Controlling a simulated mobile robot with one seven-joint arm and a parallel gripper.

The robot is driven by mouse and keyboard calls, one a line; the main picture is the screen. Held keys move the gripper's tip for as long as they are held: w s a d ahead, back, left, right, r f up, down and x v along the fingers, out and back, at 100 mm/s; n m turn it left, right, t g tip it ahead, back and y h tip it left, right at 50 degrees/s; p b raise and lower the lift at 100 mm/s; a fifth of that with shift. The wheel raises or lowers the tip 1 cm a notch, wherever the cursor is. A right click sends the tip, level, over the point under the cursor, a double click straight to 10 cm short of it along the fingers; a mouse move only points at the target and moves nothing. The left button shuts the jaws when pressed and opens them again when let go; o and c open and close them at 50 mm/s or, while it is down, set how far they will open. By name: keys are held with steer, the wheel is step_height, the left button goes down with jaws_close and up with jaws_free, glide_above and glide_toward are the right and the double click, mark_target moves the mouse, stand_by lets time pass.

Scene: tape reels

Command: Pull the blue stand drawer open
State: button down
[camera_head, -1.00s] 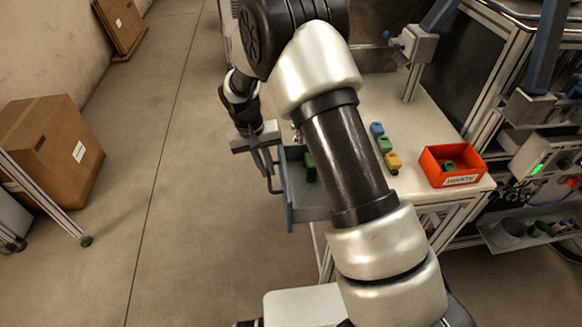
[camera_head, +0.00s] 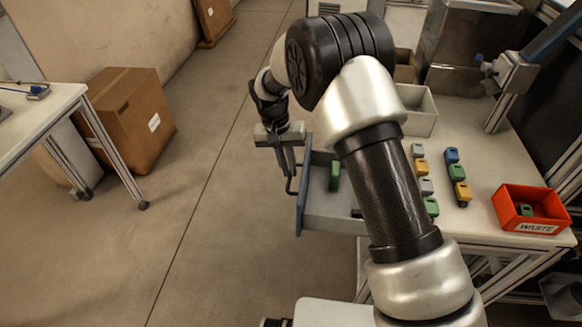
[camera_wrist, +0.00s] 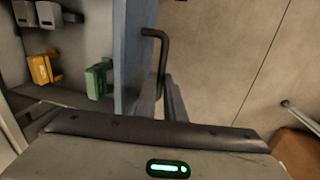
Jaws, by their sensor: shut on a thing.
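The blue-fronted drawer (camera_head: 304,197) stands pulled out from the left side of the pale workbench, with its grey inside showing. Its blue front (camera_wrist: 133,45) also runs down the middle of the wrist view. My gripper (camera_head: 287,168) is at the outer side of this front, shut on the dark bar handle (camera_wrist: 154,33). The gripper fingers (camera_wrist: 168,100) show beside the handle in the wrist view. Inside the drawer are a green block (camera_wrist: 97,80), a yellow block (camera_wrist: 44,69) and grey blocks (camera_wrist: 46,14). My arm hides part of the drawer and bench.
On the bench stand several coloured blocks (camera_head: 459,184), a red waste bin (camera_head: 508,207) holding a green block, and a grey open bin (camera_head: 424,112). A cardboard box (camera_head: 128,118) and another table (camera_head: 58,105) are at the left. The floor left of the drawer is clear.

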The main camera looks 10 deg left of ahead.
steer(key=c, duration=1.8)
jaws_free()
steer(key=shift+c, duration=0.2)
steer(key=a+r+p, duration=0.1)
steer(key=a+r, duration=0.2)
steer(key=r, duration=1.4)
steer(key=shift+r, duration=0.15)
